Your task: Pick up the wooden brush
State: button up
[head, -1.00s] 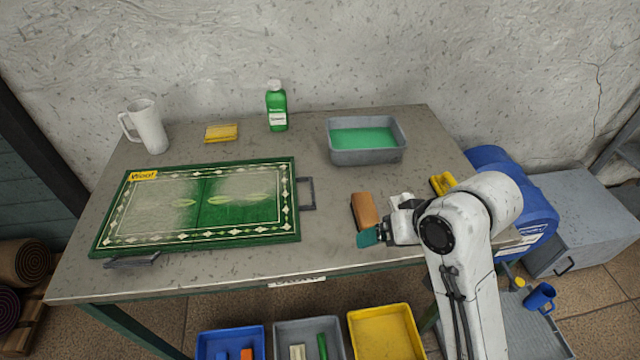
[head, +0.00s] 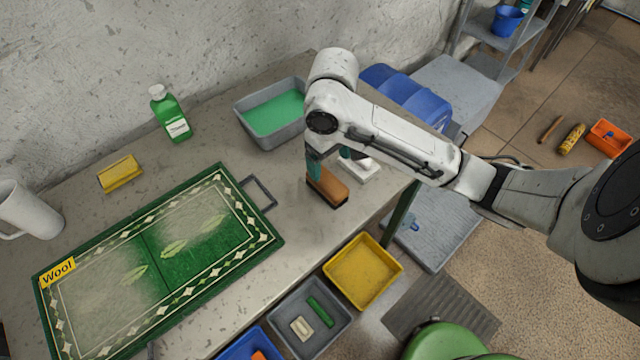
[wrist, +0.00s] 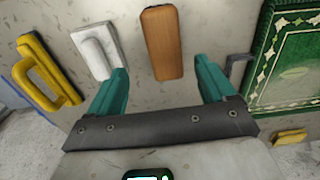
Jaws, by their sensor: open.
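The wooden brush (head: 327,187) has a brown block and lies on the table near its front edge, right of the green rug. In the wrist view the wooden brush (wrist: 162,42) lies ahead of my gripper (wrist: 164,88), roughly centred between the two teal fingers and a little beyond their tips. My gripper is open and empty. In the head view my gripper (head: 314,165) points down just behind and above the brush's left end, and its fingers are partly hidden by the arm.
A white-handled tool (wrist: 95,52) lies close beside the brush, with a yellow-handled one (wrist: 45,75) beyond it. A grey tub of green liquid (head: 270,112) stands behind. The patterned rug (head: 160,260) lies left. A yellow bin (head: 362,270) is below the table edge.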

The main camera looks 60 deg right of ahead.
aim_at(327, 180)
notch_tip(327, 180, down, 2)
jog(key=shift+a+f+p, duration=0.2)
jog(key=shift+f+p, duration=0.05)
jog(key=shift+f, duration=1.15)
jog(key=shift+a+f+p, duration=0.15)
jog(key=shift+f+p, duration=0.05)
jog(key=shift+f, duration=1.15)
jog(key=shift+c, duration=0.5)
jog(key=c, duration=1)
jog(key=shift+r, duration=0.1)
